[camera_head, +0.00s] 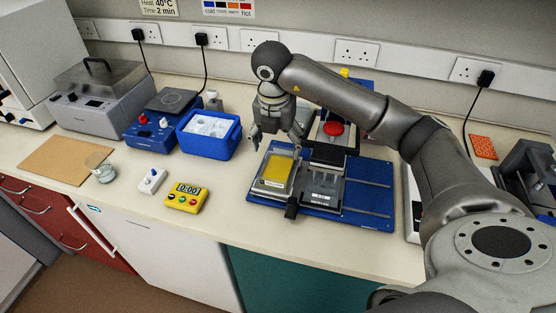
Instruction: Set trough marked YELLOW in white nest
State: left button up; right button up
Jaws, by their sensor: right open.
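A trough with yellow contents (279,170) is at the left of a blue board (365,186). A small label shows on its front side, too small to read. A pale, whitish rim (262,186) surrounds the yellow; I cannot tell how much is trough wall and how much is nest, or whether the trough is fully seated. My right gripper (276,140) is open and empty, pointing down just behind and above the trough, apart from it as far as I can tell. My left gripper is out of view.
A blue ice box (209,146) is left of my right gripper.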

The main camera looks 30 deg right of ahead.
jog(key=shift+s+a+r, duration=0.15)
jog(key=shift+r, duration=0.95)
jog(key=shift+s+a+r, duration=0.1)
jog(key=shift+r, duration=1)
